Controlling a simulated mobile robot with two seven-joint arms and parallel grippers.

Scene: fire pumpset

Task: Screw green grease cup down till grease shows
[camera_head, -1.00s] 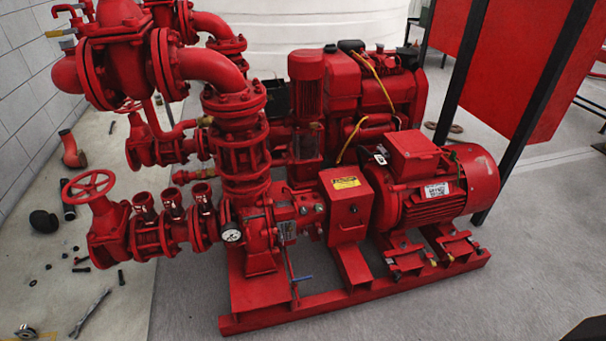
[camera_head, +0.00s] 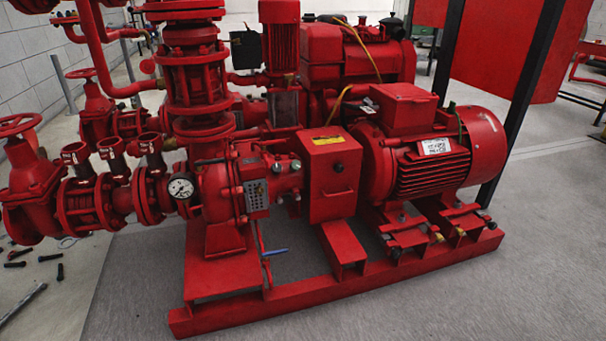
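A red box with a yellow label (camera_head: 333,172) stands between the pump and the red motor (camera_head: 432,160). Small brass-coloured parts show low under the motor. Neither of my grippers is in view.
The red base frame (camera_head: 345,294) runs along the front, with bare grey floor (camera_head: 460,305) before it. A handwheel valve (camera_head: 20,170) juts out at the left. Several bolts (camera_head: 22,258) and a long tool (camera_head: 22,302) lie on the left floor. A dark post (camera_head: 523,100) stands behind the motor.

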